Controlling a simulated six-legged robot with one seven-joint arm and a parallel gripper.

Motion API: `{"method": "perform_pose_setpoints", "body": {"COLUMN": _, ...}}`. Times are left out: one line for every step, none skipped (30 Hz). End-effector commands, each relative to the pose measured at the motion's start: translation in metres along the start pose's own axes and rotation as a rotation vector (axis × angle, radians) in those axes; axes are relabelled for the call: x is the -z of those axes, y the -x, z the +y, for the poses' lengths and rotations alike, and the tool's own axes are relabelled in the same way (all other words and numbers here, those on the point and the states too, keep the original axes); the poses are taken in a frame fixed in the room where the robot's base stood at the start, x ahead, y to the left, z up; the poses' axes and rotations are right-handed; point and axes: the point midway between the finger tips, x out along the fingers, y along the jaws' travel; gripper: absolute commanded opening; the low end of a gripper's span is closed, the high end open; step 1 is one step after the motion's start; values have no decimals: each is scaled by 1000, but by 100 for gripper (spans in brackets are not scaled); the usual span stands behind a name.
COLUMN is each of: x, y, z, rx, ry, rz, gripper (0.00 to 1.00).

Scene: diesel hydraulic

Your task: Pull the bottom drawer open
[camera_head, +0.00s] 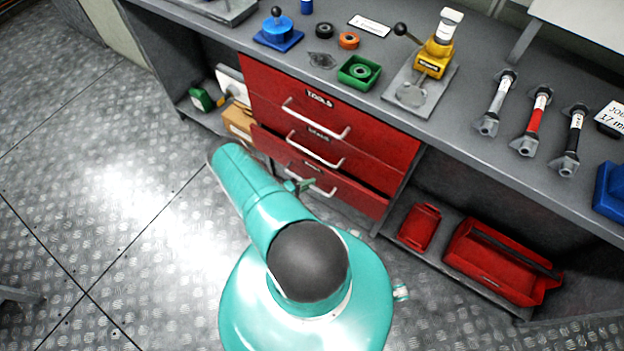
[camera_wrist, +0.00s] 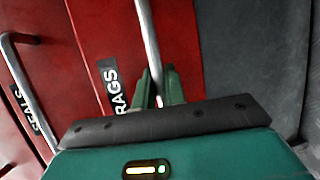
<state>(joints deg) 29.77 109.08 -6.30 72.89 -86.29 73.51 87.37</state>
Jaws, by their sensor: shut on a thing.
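The bottom drawer (camera_head: 359,195), red, is the lowest of three in the cabinet under the bench. Its front stands a little forward of the drawer above, with a dark gap along its top edge. In the wrist view its front bears the label RAGS (camera_wrist: 114,88). Its metal bar handle (camera_wrist: 148,40) runs down between my green fingers. My gripper (camera_wrist: 160,88) is shut on this handle; in the head view the gripper (camera_head: 300,185) is small and partly hidden by my arm. The handle's lower end is hidden behind the gripper in the wrist view.
The middle drawer (camera_wrist: 45,75), labelled SEALS, and the top drawer (camera_head: 285,87), labelled TOOLS, look shut. Red boxes (camera_head: 497,262) stand on the low shelf at right, a cardboard box (camera_head: 238,121) at left.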

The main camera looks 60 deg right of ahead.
Motion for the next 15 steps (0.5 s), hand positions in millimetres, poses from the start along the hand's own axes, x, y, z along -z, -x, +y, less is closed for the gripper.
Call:
{"method": "perform_pose_setpoints", "body": {"x": -2, "y": 11, "z": -2, "rx": -1, "ry": 3, "rz": 6, "gripper": 0}}
{"method": "perform_pose_setpoints", "body": {"x": -4, "y": 17, "z": -3, "rx": -1, "ry": 3, "rz": 8, "gripper": 0}}
{"method": "perform_pose_setpoints", "body": {"x": -8, "y": 25, "z": -5, "rx": -1, "ry": 2, "rz": 8, "gripper": 0}}
{"method": "perform_pose_setpoints", "body": {"x": -10, "y": 32, "z": -6, "rx": -2, "ry": 2, "rz": 8, "gripper": 0}}
{"method": "perform_pose_setpoints", "body": {"x": -13, "y": 38, "z": -8, "rx": -2, "ry": 3, "rz": 9, "gripper": 0}}
{"method": "perform_pose_setpoints", "body": {"x": -17, "y": 48, "z": -10, "rx": -2, "ry": 3, "rz": 9, "gripper": 0}}
{"method": "perform_pose_setpoints", "body": {"x": -20, "y": 55, "z": -11, "rx": -1, "ry": 2, "rz": 9, "gripper": 0}}
{"method": "perform_pose_setpoints", "body": {"x": -23, "y": 62, "z": -13, "rx": -1, "ry": 2, "rz": 9, "gripper": 0}}
{"method": "perform_pose_setpoints", "body": {"x": -27, "y": 71, "z": -15, "rx": -1, "ry": 2, "rz": 9, "gripper": 0}}
{"method": "perform_pose_setpoints", "body": {"x": -29, "y": 78, "z": -16, "rx": -1, "ry": 1, "rz": 9, "gripper": 0}}
{"method": "perform_pose_setpoints", "body": {"x": -32, "y": 85, "z": -18, "rx": -1, "ry": 1, "rz": 9, "gripper": 0}}
{"method": "perform_pose_setpoints", "body": {"x": -36, "y": 94, "z": -20, "rx": -1, "ry": 1, "rz": 9, "gripper": 0}}
{"method": "perform_pose_setpoints", "body": {"x": -39, "y": 100, "z": -21, "rx": -1, "ry": 1, "rz": 9, "gripper": 0}}
{"method": "perform_pose_setpoints", "body": {"x": -42, "y": 107, "z": -22, "rx": -1, "ry": 1, "rz": 8, "gripper": 0}}
{"method": "perform_pose_setpoints", "body": {"x": -45, "y": 115, "z": -24, "rx": -1, "ry": 1, "rz": 9, "gripper": 0}}
